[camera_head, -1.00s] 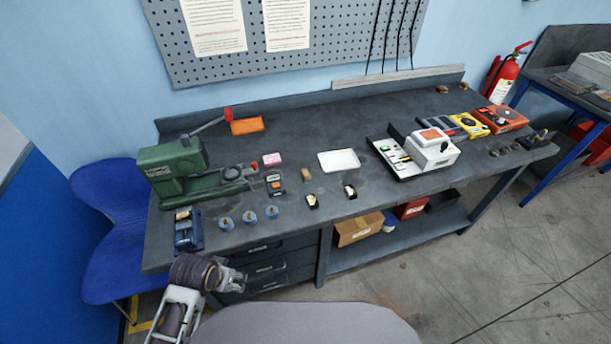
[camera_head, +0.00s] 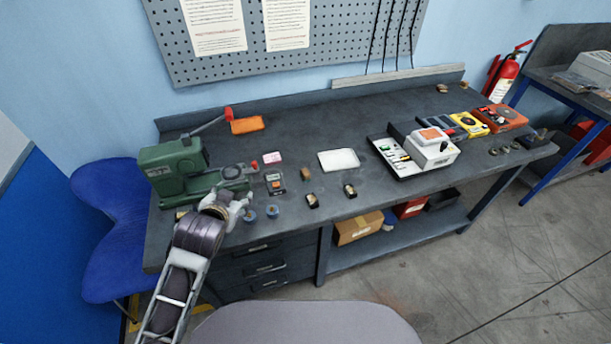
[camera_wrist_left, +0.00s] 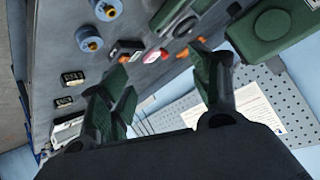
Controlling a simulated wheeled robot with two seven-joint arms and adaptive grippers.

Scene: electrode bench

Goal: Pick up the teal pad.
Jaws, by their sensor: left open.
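I cannot make out a teal pad in either view. My left gripper (camera_head: 238,207) is over the front left of the bench, beside the green press (camera_head: 172,160) and close to two blue round pieces (camera_head: 261,213). In the left wrist view the gripper (camera_wrist_left: 160,85) is open, with its dark green fingers apart and nothing between them. Blue round pieces (camera_wrist_left: 88,38) lie at the upper left there, and the green press (camera_wrist_left: 275,28) is at the upper right. My left arm hides part of the bench's left end. My right gripper is not in view.
A pink block (camera_head: 272,158), a small meter (camera_head: 275,182) and a white tray (camera_head: 338,163) are on the bench (camera_head: 300,230). Black holders (camera_head: 350,191) stand near its front edge. A white device (camera_head: 433,148) is further right. The middle back is clear.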

